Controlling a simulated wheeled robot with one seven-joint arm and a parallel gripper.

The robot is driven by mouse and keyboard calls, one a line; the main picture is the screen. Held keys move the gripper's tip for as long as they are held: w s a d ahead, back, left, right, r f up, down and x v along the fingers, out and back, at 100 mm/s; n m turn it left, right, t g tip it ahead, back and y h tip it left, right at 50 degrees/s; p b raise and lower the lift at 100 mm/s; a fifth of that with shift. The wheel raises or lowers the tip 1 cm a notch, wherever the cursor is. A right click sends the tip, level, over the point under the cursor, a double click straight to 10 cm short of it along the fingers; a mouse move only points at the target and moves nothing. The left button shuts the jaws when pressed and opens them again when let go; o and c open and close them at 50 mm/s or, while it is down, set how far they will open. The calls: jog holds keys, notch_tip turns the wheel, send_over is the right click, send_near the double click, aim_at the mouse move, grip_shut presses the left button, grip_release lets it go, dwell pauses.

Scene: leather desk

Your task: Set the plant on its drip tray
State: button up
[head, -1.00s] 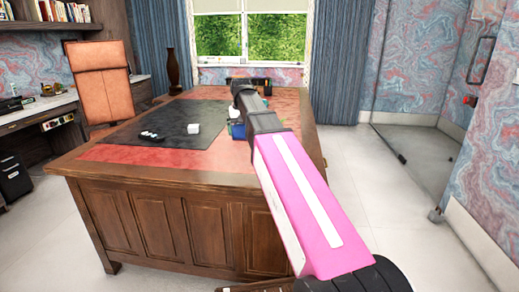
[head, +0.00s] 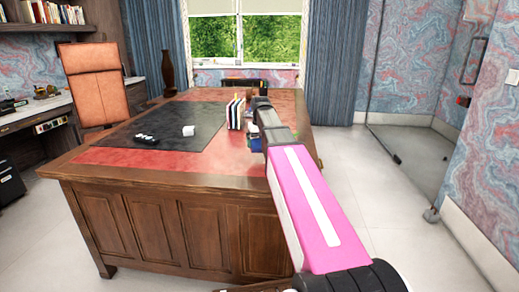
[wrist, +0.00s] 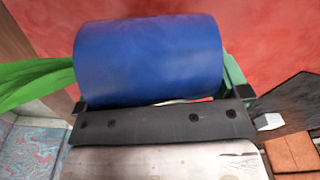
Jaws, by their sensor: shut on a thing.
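The plant's blue pot (wrist: 148,60) fills the upper middle of the wrist view, lying sideways in that picture. A green leaf (wrist: 35,82) sticks out from its left end. My gripper (wrist: 160,100) is shut on the pot, with dark finger ends at both sides of it. In the head view the blue pot (head: 254,144) shows only partly beside my arm's far end, over the right part of the desk. A teal edge (wrist: 234,75) shows at the pot's right end; I cannot tell what it is. I cannot make out the drip tray.
The wooden desk (head: 180,235) has a red top with a black mat (head: 185,125). A small white block (head: 188,131) and a dark object (head: 145,139) lie on the mat. A vase (head: 168,73) stands at the back left.

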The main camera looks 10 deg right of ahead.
jog(key=shift+f, duration=1.4)
jog(key=shift+f, duration=0.15)
jog(key=o, duration=0.9)
jog(key=r, duration=0.8)
jog(key=s+r, duration=0.1)
jog(key=r, duration=0.3)
jog(key=shift+r, duration=0.15)
